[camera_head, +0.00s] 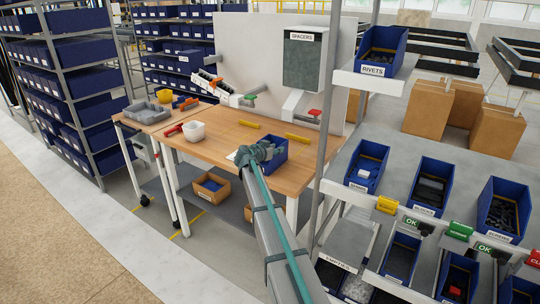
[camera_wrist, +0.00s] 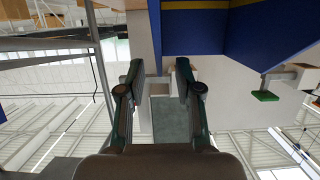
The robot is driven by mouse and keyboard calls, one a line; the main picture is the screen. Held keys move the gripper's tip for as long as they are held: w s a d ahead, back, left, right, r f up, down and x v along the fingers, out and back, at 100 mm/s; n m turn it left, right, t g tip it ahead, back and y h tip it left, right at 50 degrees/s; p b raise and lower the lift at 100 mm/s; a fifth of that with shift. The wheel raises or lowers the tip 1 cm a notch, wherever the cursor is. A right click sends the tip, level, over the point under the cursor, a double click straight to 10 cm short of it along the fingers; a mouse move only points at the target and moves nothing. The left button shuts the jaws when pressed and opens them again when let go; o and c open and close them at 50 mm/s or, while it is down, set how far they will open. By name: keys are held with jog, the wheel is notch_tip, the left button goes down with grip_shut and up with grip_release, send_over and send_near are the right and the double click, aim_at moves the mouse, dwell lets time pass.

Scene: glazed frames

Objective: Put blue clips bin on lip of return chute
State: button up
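A blue bin (camera_head: 272,154) sits on the wooden table near its front right corner; its label does not show. My gripper (camera_head: 258,152) is at the bin's left side in the head view, partly covering it. A large blue surface (camera_wrist: 195,28), apparently the bin, is above and right of the fingers there. A grey sloped panel (camera_head: 352,240) labelled like "EMPTIES" stands at the right; I cannot tell if it is the return chute.
The wooden table (camera_head: 215,150) also holds a white cup (camera_head: 194,131) and yellow strips (camera_head: 249,124). A grey post (camera_head: 328,120) stands right of the bin. A rivets bin (camera_head: 381,50) and several other blue bins fill the right racks.

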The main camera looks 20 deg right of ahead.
jog(key=x, duration=0.2)
jog(key=shift+w+d, duration=0.2)
jog(key=shift+d, duration=0.05)
grip_shut()
